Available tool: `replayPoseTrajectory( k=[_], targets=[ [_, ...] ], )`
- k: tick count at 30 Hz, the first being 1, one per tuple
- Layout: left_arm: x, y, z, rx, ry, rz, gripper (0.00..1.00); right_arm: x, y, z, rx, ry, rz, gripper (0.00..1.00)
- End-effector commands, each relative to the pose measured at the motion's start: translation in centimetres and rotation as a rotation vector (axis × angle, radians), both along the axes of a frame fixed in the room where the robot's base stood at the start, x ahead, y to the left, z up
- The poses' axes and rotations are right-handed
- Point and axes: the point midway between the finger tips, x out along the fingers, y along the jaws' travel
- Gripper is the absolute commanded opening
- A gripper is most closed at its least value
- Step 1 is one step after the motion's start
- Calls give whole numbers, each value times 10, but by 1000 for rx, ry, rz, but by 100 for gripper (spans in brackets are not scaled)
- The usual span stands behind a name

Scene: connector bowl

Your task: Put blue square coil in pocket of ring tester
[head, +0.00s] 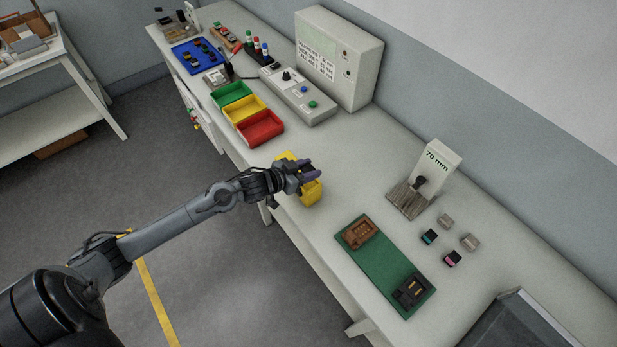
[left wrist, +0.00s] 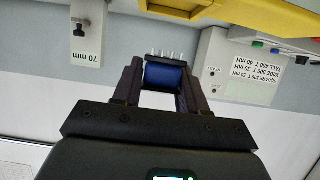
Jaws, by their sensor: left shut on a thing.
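My left gripper (head: 306,174) is over the front part of the bench. In the left wrist view it (left wrist: 160,85) is shut on the blue coil (left wrist: 166,76), held between the two dark fingers. A row of several thin metal pins sticks out of the coil's far end. A yellow device (head: 311,192), which looks like the ring tester, is beside and under the gripper in the head view and partly hidden by it. A yellow body (left wrist: 270,12) also crosses the top of the left wrist view, apart from the coil. Its pocket cannot be made out. My right gripper is out of view.
Green, yellow and red bins (head: 262,128) stand left of the gripper. A control box (head: 298,95) and white cabinet (head: 340,58) are behind. A green mat (head: 383,262) with two fixtures, a 70 mm stand (head: 436,165) and several small coils (head: 452,258) lie to the right.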

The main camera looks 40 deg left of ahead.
Motion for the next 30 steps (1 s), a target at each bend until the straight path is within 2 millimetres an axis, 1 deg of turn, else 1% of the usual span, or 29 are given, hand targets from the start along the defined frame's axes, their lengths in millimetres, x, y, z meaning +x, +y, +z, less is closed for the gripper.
replayPoseTrajectory(
  k=[5,8,12,14,26,27,30],
  targets=[
    [2,-1,-7,0,2,1,12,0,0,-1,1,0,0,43],
    [2,-1,-17,-1,1,2,12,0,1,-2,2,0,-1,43],
    [2,-1,-35,-1,1,2,12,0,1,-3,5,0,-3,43],
    [2,-1,-39,-1,0,2,12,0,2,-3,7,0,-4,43],
    [2,-1,-44,1,1,1,12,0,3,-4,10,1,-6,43],
    [2,-1,-45,1,1,1,43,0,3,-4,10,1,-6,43],
    [1,-1,-45,0,1,0,59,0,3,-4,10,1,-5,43]
  ],
)
